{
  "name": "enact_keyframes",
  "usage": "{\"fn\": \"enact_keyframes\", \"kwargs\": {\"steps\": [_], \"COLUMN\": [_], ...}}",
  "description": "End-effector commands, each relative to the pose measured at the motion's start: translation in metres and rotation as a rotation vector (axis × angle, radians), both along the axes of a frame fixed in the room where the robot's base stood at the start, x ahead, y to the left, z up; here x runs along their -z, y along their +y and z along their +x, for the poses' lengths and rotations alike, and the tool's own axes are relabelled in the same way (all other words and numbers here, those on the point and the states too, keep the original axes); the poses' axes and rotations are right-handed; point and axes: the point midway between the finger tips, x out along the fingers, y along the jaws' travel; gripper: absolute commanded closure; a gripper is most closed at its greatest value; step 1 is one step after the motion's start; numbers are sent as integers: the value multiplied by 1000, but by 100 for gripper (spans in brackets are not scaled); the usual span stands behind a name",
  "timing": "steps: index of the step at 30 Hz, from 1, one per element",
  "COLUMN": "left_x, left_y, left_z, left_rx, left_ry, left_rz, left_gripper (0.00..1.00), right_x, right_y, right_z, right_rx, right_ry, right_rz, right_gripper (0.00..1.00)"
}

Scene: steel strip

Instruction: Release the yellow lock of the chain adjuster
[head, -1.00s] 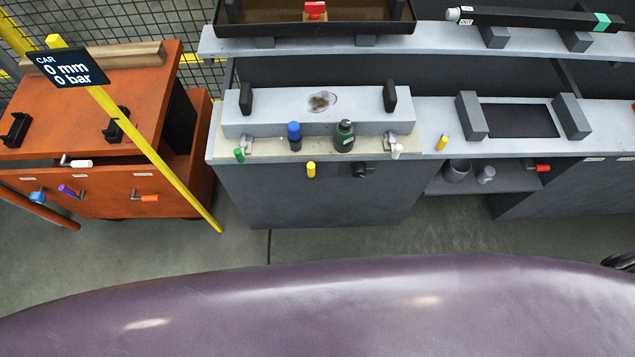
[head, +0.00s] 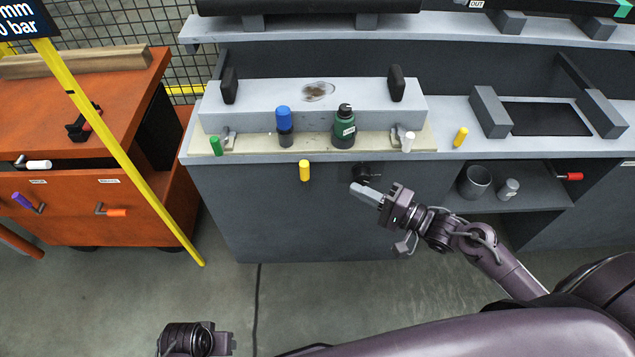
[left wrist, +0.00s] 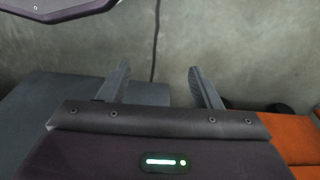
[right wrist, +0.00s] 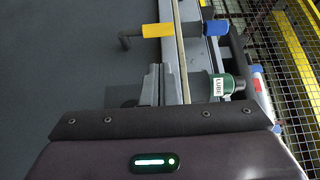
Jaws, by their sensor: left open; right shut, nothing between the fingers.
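A yellow handle (head: 304,171) hangs upright on the front of the grey bench, just below its top edge. In the right wrist view the yellow handle (right wrist: 157,30) sits on a dark crank, ahead of the fingertips and apart from them. My right gripper (head: 358,190) is shut and empty, to the right of the handle and slightly lower, its fingers pointing left. Its shut fingers also show in the right wrist view (right wrist: 158,72). My left gripper (left wrist: 158,80) is open and empty over the floor.
A black knob (head: 367,174) on the bench front is close behind my right fingertips. A blue-capped bottle (head: 285,125) and a green bottle (head: 344,128) stand on the ledge. A smaller yellow peg (head: 461,137) stands farther right. A yellow pole (head: 115,140) crosses the orange cabinet (head: 75,210).

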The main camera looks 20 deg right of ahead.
Motion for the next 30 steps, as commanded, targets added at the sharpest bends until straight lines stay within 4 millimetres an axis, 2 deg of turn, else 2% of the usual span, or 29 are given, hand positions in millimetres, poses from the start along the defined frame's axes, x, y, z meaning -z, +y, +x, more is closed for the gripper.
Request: {"fn": "enact_keyframes", "kwargs": {"steps": [11,14,24,30], "left_x": [-2,-6,-40,-53], "left_y": [0,-1,-5,-5], "left_z": [0,1,-1,-2], "left_rx": [1,3,18,23], "left_ry": [-1,-1,8,13], "left_rz": [0,-1,-1,0], "left_gripper": [42,42,42,42], "right_x": [-1,-1,0,0], "right_y": [2,8,47,61], "right_z": [3,11,57,73], "right_rx": [0,-1,0,1], "right_ry": [1,-2,-1,0], "right_rz": [2,3,2,1], "right_gripper": [100,100,100,100]}}
